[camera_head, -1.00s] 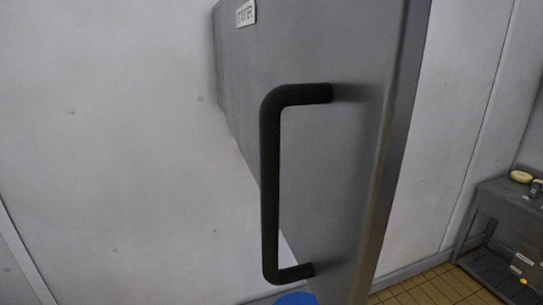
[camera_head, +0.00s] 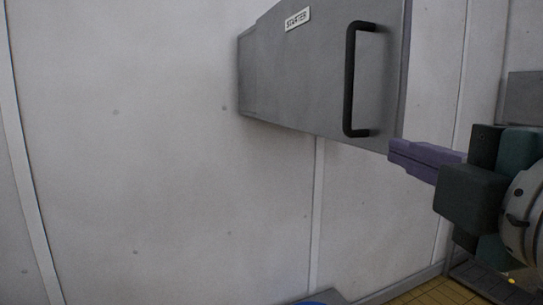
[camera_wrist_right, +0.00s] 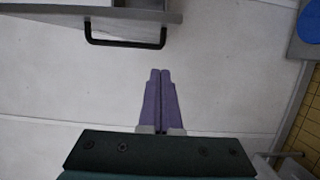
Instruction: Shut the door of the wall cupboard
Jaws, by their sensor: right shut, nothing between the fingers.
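The grey cupboard door (camera_head: 310,75) with a "STARTER" label stands out from the white wall, its face seen at a slant and its near edge at the right. It carries a black bar handle (camera_head: 350,80), which also shows at the top of the right wrist view (camera_wrist_right: 125,42). My right gripper (camera_head: 393,150) has purple fingers pressed together, with nothing between them. In the head view its tips are by the door's lower right corner. In the right wrist view the tips (camera_wrist_right: 160,72) are apart from the handle. The cupboard's inside is hidden in the head view. My left gripper is not in view.
A blue round thing (camera_wrist_right: 309,20) shows at the upper right of the right wrist view. Tiled floor (camera_head: 405,292) lies at the lower right. The white wall (camera_head: 150,150) left of and below the door is bare.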

